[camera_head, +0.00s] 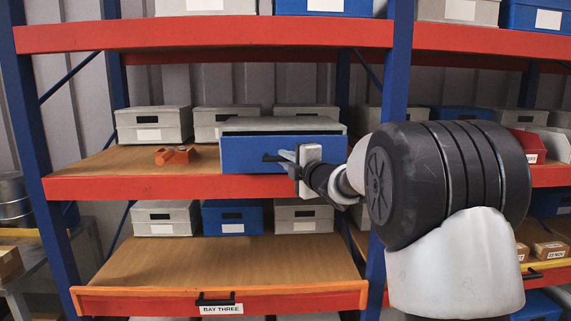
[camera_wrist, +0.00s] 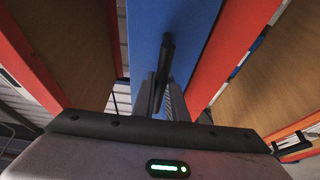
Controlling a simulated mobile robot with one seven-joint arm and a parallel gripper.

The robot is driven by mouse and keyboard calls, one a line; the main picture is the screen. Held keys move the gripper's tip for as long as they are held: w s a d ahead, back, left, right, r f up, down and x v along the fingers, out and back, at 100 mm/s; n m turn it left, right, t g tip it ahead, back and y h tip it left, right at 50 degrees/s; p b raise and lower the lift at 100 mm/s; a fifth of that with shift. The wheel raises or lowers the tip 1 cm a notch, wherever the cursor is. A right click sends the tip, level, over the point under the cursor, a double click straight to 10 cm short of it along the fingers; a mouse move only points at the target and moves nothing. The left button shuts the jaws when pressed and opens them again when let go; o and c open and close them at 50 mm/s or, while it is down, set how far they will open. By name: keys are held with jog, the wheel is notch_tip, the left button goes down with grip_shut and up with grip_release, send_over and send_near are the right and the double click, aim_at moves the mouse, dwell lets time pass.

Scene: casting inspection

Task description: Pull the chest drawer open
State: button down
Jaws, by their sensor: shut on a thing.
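The chest (camera_head: 285,124) has a grey top and stands on the middle shelf. Its blue drawer front (camera_head: 247,160) faces me with a black bar handle (camera_head: 271,157). My gripper (camera_head: 287,157) reaches in from the right and is shut on the handle. In the wrist view, my gripper's fingers (camera_wrist: 165,95) close around the black handle (camera_wrist: 167,50), with the blue drawer front (camera_wrist: 145,35) behind it. My gripper hides part of the handle and the drawer front's right side. I cannot tell how far the drawer stands out from the chest.
An orange object (camera_head: 176,156) lies left of the chest on the shelf. Grey boxes (camera_head: 153,124) stand behind. Below, a wooden pull-out shelf (camera_head: 220,262), labelled BAY THREE, extends forward. A blue rack post (camera_head: 390,100) stands close to my arm.

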jog(key=s+b, duration=0.6)
jog(key=s, duration=0.9)
jog(key=shift+s, duration=0.4)
jog(key=c, duration=1.8)
grip_release()
jog(key=shift+o, duration=0.2)
jog(key=p+v, duration=0.2)
jog(key=v, duration=1.5)
jog(key=shift+s, duration=0.2)
